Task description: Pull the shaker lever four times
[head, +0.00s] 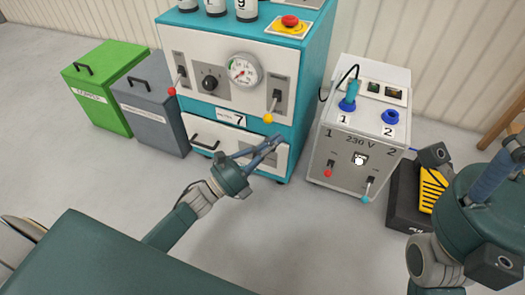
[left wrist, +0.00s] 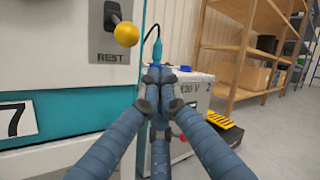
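A teal and white machine (head: 225,125) carries a yellow-knobbed lever (head: 270,107) on its right side and a red-knobbed lever (head: 176,82) on its left. My right gripper (head: 490,175) is at the right edge, partly cut off.
A grey 230 V box (head: 350,135) with two small levers stands right of the machine. A black and yellow case (head: 433,190) is on the floor beside it, partly behind my right arm. Green (head: 105,80) and grey (head: 148,105) bins stand left. Shelving (left wrist: 240,60) is behind. The front floor is clear.

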